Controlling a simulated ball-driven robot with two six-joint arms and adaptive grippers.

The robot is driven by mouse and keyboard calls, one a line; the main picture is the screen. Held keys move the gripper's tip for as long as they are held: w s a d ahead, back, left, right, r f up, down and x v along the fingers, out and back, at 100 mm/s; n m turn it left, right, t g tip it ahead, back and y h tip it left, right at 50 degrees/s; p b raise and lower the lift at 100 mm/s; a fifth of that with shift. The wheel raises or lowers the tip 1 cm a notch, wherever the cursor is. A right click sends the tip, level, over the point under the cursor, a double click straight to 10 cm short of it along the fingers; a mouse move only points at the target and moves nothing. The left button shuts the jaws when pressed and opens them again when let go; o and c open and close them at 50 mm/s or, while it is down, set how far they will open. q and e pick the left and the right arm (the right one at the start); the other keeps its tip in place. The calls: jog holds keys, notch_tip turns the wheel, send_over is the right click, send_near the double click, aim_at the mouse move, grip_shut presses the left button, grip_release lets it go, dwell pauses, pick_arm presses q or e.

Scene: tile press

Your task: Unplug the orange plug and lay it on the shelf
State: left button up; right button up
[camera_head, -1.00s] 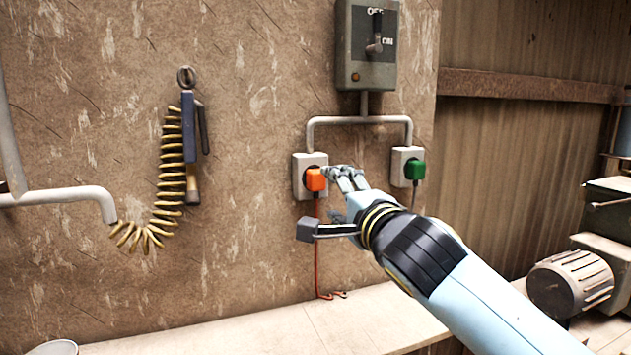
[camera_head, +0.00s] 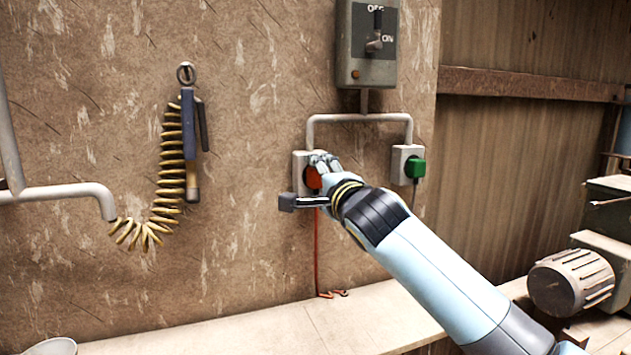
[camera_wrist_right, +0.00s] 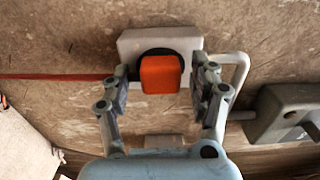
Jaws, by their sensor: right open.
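The orange plug (camera_head: 313,179) sits in the left wall socket (camera_head: 298,163), with its red cord hanging down the wall. In the right wrist view the orange plug (camera_wrist_right: 160,74) stands in the dark round face of the white socket box (camera_wrist_right: 130,42). My right gripper (camera_head: 322,168) is at the plug and partly hides it. In the right wrist view its two open fingers (camera_wrist_right: 161,84) are on either side of the plug, with a gap on each side. The shelf (camera_head: 270,331) runs along the wall below. My left gripper is not in view.
A green plug (camera_head: 414,168) sits in the right socket (camera_head: 399,160). A grey switch box (camera_head: 366,60) is above, joined by conduit. A coiled yellow hose (camera_head: 165,205) hangs at left. A bowl (camera_head: 52,347) stands at the shelf's left; its middle is bare.

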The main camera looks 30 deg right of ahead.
aim_at(319, 179)
jog(key=shift+b, duration=0.45)
dwell(1.1)
jog(key=shift+c, duration=0.4)
grip_shut()
jog(key=shift+s, duration=0.15)
jog(key=shift+v, duration=2.9)
jog(key=shift+a, duration=0.1)
